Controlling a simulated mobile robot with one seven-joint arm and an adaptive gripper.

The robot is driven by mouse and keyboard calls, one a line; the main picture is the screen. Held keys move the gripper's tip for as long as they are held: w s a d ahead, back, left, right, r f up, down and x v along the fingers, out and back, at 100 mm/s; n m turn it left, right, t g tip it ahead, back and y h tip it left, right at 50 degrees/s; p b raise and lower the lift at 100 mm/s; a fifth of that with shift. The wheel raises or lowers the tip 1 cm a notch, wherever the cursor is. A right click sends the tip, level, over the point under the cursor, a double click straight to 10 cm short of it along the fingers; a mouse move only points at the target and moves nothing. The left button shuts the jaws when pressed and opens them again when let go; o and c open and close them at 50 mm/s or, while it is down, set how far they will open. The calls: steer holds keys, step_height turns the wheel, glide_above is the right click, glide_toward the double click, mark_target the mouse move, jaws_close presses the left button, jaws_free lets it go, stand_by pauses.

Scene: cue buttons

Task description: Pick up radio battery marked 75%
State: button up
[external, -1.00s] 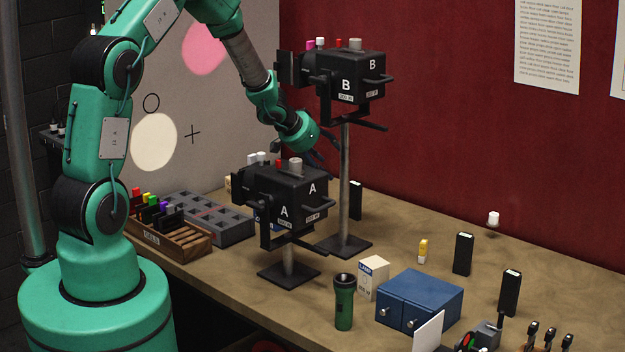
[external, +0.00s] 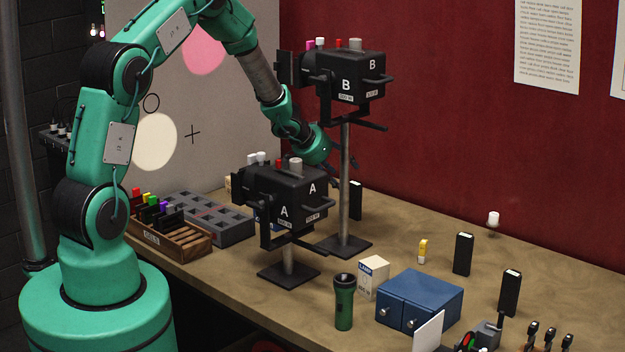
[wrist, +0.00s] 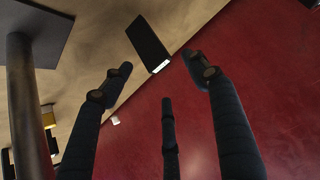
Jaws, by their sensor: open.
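Several black upright blocks with pale tops stand on the table in the external view: one behind the lamp stand (external: 355,200), one at the right (external: 463,254) and one nearer the front (external: 509,293). They may be the radio batteries; no 75% mark is readable. In the wrist view, a black block (wrist: 148,42) with a small white label end lies just beyond my fingertips, apart from them. My gripper (wrist: 160,70) is open and empty, its fingers spread. In the external view, my gripper is partly hidden behind lamp B's pole, above the table near the back wall.
Lamp A (external: 285,205) and lamp B (external: 345,78) on its tall pole (external: 345,190) stand close to my arm. A blue box (external: 420,300), a green flashlight (external: 344,302) and a white lamp carton (external: 373,277) are in front. The red wall (external: 450,120) is behind.

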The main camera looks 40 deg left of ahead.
mark_target(353, 185)
steer(key=shift+x, duration=1.1)
steer(key=shift+f, duration=0.1)
steer(key=x, duration=0.1)
steer(key=b+x, duration=0.1)
steer(key=x, duration=0.1)
steer(key=shift+w+d+f, duration=0.1)
steer(key=shift+d+f, duration=0.15)
steer(key=shift+x, duration=0.75)
jaws_close()
